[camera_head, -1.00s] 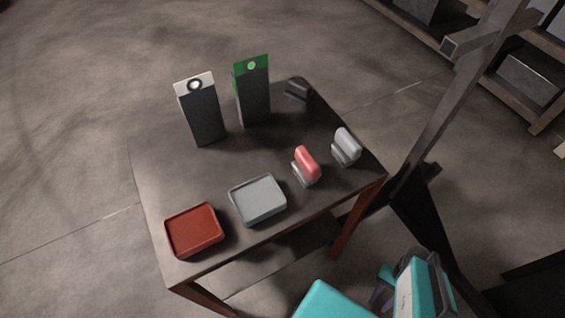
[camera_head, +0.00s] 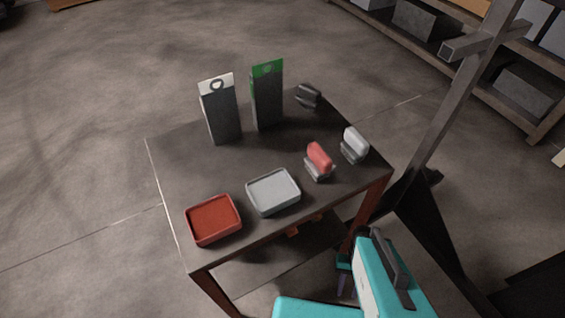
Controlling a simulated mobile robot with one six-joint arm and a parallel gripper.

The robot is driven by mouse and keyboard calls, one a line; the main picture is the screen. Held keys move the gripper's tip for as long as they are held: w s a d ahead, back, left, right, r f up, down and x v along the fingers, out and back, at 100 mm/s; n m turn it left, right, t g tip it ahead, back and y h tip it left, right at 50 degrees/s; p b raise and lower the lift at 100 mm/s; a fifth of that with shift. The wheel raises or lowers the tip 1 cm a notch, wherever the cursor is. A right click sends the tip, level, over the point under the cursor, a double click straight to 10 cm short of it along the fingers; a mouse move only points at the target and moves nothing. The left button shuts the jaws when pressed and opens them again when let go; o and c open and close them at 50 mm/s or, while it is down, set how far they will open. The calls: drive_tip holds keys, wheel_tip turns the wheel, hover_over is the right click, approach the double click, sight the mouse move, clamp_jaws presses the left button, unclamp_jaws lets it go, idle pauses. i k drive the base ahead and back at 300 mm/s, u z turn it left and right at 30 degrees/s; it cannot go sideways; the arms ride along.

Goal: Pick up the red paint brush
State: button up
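The red paint brush (camera_head: 319,157) appears to be the small item with a rounded red upper part on a grey base. It stands near the right end of the dark table (camera_head: 180,163). A similar one with a light grey upper part (camera_head: 355,142) stands just to its right. My teal arm (camera_head: 375,280) is at the bottom right, in front of the table and apart from the brush. Dark narrow parts (camera_head: 344,280) beside it may belong to my gripper, but its fingers are not clear. Nothing is seen touching the brush.
A red tray (camera_head: 214,240) and a grey tray (camera_head: 273,207) lie along the table's front. Two tall dark boxes, one white-topped (camera_head: 223,120) and one green-topped (camera_head: 267,100), stand at the back, left of a small dark item (camera_head: 309,97). A metal post (camera_head: 455,105) rises at the right.

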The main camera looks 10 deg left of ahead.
sight(319, 164)
drive_tip(key=u, duration=0.75)
drive_tip(key=k, duration=1)
drive_tip(key=i, duration=0.85)
